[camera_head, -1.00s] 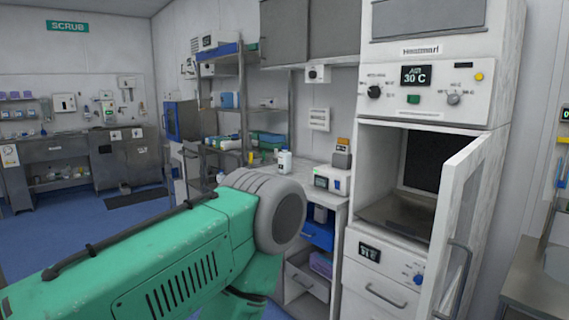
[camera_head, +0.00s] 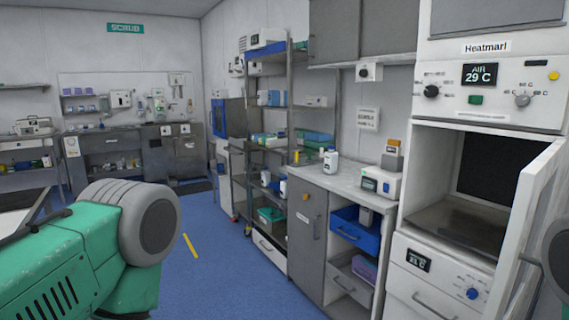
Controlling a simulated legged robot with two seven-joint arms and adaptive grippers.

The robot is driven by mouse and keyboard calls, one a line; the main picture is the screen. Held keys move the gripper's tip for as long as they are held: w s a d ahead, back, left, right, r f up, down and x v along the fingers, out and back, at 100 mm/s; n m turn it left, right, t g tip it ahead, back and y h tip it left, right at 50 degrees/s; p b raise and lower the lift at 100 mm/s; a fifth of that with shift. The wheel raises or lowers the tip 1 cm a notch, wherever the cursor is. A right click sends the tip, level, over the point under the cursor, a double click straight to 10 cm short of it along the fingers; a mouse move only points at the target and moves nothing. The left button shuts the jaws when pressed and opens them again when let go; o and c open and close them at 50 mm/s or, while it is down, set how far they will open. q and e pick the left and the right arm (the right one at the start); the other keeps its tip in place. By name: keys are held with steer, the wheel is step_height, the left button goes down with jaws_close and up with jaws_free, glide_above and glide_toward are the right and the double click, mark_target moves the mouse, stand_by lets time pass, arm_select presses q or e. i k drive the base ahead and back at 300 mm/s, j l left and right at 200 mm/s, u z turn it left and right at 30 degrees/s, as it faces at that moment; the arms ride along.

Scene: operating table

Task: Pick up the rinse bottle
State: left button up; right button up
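A white bottle with a dark cap and a blue label (camera_head: 331,160) stands upright on the grey counter (camera_head: 350,178), left of the warming cabinet. It looks like the rinse bottle, but its label is too small to read. Another small white bottle (camera_head: 283,188) stands on a lower level of the shelf rack, partly hidden. Neither gripper is in view. A green and grey arm link, apparently mine, fills the lower left, well apart from the counter.
A white device (camera_head: 381,183) sits on the counter, right of the bottle. A blue bin (camera_head: 357,229) and an open drawer are below. A metal shelf rack (camera_head: 290,110) stands behind.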

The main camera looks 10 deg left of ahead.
mark_target(331, 158)
steer(key=i+j+u, duration=0.3)
steer(key=i, duration=0.4)
steer(key=i+l+u, duration=0.1)
steer(key=i+u, duration=0.15)
steer(key=i, duration=0.5)
steer(key=i+j, duration=0.1)
steer(key=i, duration=0.95)
steer(key=i+z, duration=0.15)
steer(key=i, duration=0.9)
steer(key=j, duration=0.1)
